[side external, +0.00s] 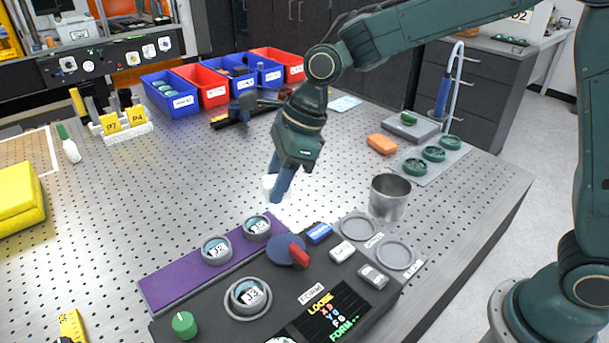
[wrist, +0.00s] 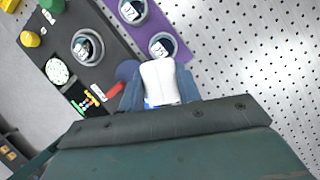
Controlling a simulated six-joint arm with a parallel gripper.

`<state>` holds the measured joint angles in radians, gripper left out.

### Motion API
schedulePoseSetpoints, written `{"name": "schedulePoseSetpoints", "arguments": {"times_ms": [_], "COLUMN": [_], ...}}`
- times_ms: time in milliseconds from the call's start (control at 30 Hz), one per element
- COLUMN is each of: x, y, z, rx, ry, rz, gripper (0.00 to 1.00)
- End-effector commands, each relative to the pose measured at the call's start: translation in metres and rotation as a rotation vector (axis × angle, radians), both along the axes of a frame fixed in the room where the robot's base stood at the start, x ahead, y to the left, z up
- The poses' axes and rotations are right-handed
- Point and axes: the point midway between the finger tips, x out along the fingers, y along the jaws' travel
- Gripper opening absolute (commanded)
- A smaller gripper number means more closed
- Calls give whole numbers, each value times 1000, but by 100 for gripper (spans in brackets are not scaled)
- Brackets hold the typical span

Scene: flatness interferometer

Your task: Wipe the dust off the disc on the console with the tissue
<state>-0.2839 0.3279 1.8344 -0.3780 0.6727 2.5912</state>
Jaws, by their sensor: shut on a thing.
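My gripper (side external: 279,190) is shut on a white tissue (wrist: 160,82), which sits between the two blue fingers in the wrist view. In the side view the tissue (side external: 268,184) shows as a pale patch beside the fingertips, above the table behind the console. The dark console (side external: 215,322) is at the front. A disc marked J3 (side external: 248,293) sits in a grey ring on it; it also shows in the wrist view (wrist: 88,47). The gripper is apart from this disc, up and to its right in the side view. Dust is too small to make out.
Two more labelled discs (side external: 216,250) (side external: 257,226) sit on a purple strip (side external: 175,287). A red-handled blue knob (side external: 285,250), a green knob (side external: 184,325) and a display (side external: 330,312) are on the console. A metal cup (side external: 389,197) stands right. The perforated table between has free room.

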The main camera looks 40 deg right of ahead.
Motion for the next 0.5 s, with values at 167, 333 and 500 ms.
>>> {"name": "schedulePoseSetpoints", "arguments": {"times_ms": [167,333,500], "x": [-24,-52,-77], "y": [55,101,134], "z": [9,17,23], "rx": [0,-1,-3], "ry": [-2,-2,-3], "rz": [149,280,382], "gripper": [15,15,15]}}
